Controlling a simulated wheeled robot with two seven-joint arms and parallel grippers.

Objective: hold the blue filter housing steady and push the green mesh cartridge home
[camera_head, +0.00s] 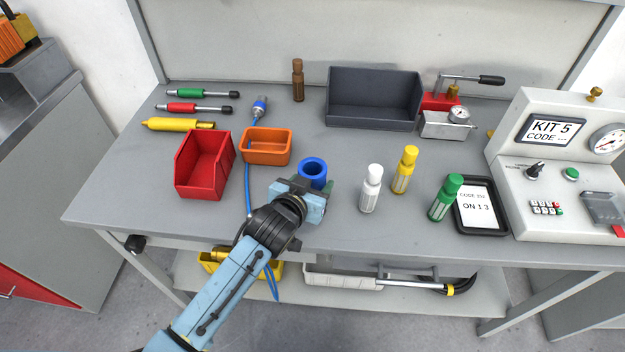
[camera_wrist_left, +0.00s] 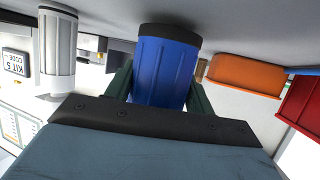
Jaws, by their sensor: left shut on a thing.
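The blue filter housing (camera_head: 313,168) stands on the grey workbench near its front middle, and its open round top shows in the head view. My left gripper (camera_head: 314,183) is shut on the housing, with a finger on each side of it in the left wrist view (camera_wrist_left: 160,90). The housing (camera_wrist_left: 166,68) fills the middle of that view, which is upside down. The green mesh cartridge (camera_head: 445,198) stands upright at the right, beside the black tablet. A white cartridge (camera_head: 371,188) and a yellow cartridge (camera_head: 405,170) stand between it and the housing. My right gripper is not in view.
The tablet (camera_head: 480,206) reads "ON 1 3", and the test console (camera_head: 557,190) reads "KIT 5". A red bin (camera_head: 204,164), an orange bin (camera_head: 267,147) and a dark grey bin (camera_head: 374,98) stand left and behind. A blue hose hangs over the front edge.

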